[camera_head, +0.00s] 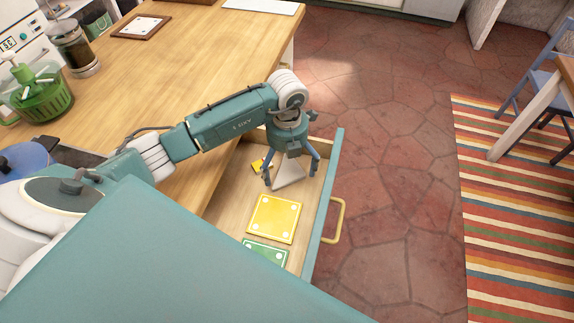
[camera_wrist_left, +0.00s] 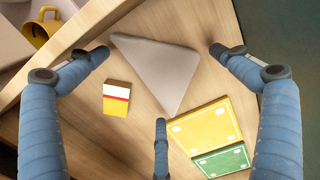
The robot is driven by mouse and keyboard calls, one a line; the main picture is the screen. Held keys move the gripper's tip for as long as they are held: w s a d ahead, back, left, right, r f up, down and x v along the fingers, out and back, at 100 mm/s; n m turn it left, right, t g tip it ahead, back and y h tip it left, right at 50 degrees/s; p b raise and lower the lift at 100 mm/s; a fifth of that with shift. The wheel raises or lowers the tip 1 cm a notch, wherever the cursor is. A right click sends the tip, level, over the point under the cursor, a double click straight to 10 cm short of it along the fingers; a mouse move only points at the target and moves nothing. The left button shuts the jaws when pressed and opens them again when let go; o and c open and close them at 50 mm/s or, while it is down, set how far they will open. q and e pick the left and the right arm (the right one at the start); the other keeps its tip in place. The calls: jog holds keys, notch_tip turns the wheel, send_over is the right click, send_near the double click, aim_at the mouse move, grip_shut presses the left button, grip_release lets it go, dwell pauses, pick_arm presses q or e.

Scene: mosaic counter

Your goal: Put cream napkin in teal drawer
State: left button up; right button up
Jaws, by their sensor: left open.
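The cream napkin (camera_head: 289,174) is a pale folded triangle inside the open teal drawer (camera_head: 328,205). In the left wrist view the napkin (camera_wrist_left: 158,70) looks greyish and lies on or just above the wooden drawer bottom; I cannot tell if it lies fully flat. My left gripper (camera_head: 290,180) is inside the drawer, pointing down over the napkin. In the left wrist view its fingers (camera_wrist_left: 158,80) are spread apart around the napkin, open and not closed on it. My right gripper is not in view.
In the drawer lie a yellow square (camera_head: 274,218), a green square (camera_head: 265,251) and a small yellow, red and white item (camera_wrist_left: 117,98). The wooden counter (camera_head: 190,60) holds a glass jar (camera_head: 73,48) and a green basket (camera_head: 38,93). Red stone floor lies right of the drawer.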

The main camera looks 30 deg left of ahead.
aim_at(287, 170)
pick_arm(q)
jog(key=shift+w+r, duration=0.1)
jog(key=shift+r, duration=0.35)
notch_tip(287, 170, up, 11)
jog(key=b, duration=0.2)
jog(key=shift+r, duration=0.15)
